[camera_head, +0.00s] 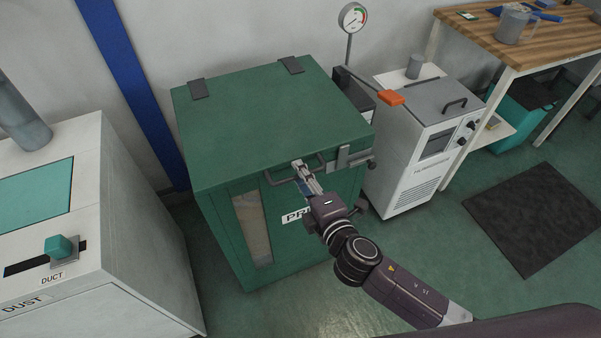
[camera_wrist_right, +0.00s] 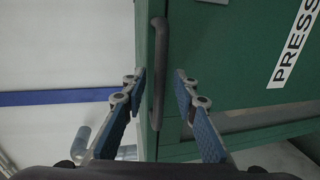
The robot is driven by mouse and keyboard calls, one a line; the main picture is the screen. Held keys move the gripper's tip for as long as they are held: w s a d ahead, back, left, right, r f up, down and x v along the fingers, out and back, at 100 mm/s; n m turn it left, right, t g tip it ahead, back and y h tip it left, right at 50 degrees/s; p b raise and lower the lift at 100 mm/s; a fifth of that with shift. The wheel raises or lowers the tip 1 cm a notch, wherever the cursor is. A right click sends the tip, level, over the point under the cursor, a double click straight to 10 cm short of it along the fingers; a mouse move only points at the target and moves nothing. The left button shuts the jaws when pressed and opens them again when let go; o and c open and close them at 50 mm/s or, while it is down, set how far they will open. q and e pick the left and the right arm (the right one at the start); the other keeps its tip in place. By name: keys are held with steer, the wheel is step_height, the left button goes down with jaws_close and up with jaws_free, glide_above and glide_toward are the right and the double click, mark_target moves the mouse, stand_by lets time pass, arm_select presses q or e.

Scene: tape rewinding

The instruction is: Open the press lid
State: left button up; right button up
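The green press stands in the middle of the head view, with its lid (camera_head: 262,110) lying flat and shut on top. The lid's dark bar handle (camera_head: 278,181) is at the front edge; it also shows upright in the right wrist view (camera_wrist_right: 159,60). My right gripper (camera_head: 299,166) is at this handle. In the right wrist view its fingers (camera_wrist_right: 158,88) are apart, one on each side of the bar, with visible gaps. A metal latch (camera_head: 346,160) sits right of the handle; I cannot tell whether it is fastened. My left gripper is not in view.
A white dust cabinet (camera_head: 150,240) stands left of the press. A white machine (camera_head: 420,150) with an orange block (camera_head: 391,97) stands close on the right. A gauge (camera_head: 352,17) rises behind. A wooden table (camera_head: 545,40) and dark mat (camera_head: 530,220) are farther right.

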steer(key=shift+w+a+f, duration=0.1)
steer(key=shift+w, duration=0.2)
jaws_close()
